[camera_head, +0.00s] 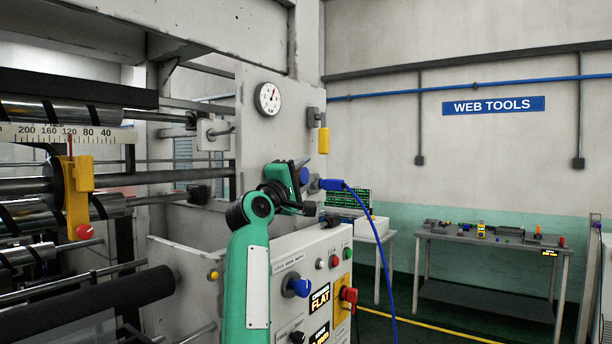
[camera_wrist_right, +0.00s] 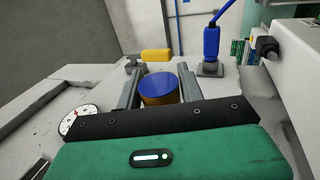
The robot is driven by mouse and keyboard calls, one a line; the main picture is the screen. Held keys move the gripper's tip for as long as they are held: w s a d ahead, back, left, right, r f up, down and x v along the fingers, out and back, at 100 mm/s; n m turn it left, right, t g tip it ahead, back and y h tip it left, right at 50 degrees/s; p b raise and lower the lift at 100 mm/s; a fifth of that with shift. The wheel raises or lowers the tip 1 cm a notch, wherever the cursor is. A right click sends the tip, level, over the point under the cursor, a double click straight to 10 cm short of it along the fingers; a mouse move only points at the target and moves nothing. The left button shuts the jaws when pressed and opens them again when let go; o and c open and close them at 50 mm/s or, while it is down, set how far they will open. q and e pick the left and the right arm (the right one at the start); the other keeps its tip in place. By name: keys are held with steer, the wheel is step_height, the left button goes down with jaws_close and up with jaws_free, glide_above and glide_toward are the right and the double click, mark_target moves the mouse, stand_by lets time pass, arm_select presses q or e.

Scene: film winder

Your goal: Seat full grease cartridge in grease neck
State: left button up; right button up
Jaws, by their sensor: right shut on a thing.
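My right gripper (camera_head: 301,178) is beside the pale machine side plate. In the right wrist view (camera_wrist_right: 160,82) its two grey fingers are shut on a short cylinder (camera_wrist_right: 160,90) with a blue end and an amber-yellow body, which looks like the grease cartridge. Its blue end (camera_head: 304,175) also shows in the head view. Its far end is hidden, so I cannot tell whether it touches the plate. A yellow cylinder (camera_head: 323,141) hangs under a grey bracket (camera_head: 316,118); it also shows in the wrist view (camera_wrist_right: 156,55). I cannot make out the grease neck. My left gripper is not in view.
A blue plug (camera_head: 331,184) with a hanging blue cable stands close to my right gripper. A round gauge (camera_head: 268,98) is above left. A control box (camera_head: 312,270) with knobs is below. Rollers fill the left side. A tool table (camera_head: 490,240) stands at right.

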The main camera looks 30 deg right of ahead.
steer(key=shift+w+a, duration=0.3)
steer(key=shift+w, duration=0.35)
steer(key=o, duration=1.1)
steer(key=shift+a+f+b, duration=0.25)
steer(key=shift+b, duration=0.1)
steer(key=b+v, duration=0.5)
steer(key=v, duration=0.8)
steer(key=shift+s+a, duration=0.1)
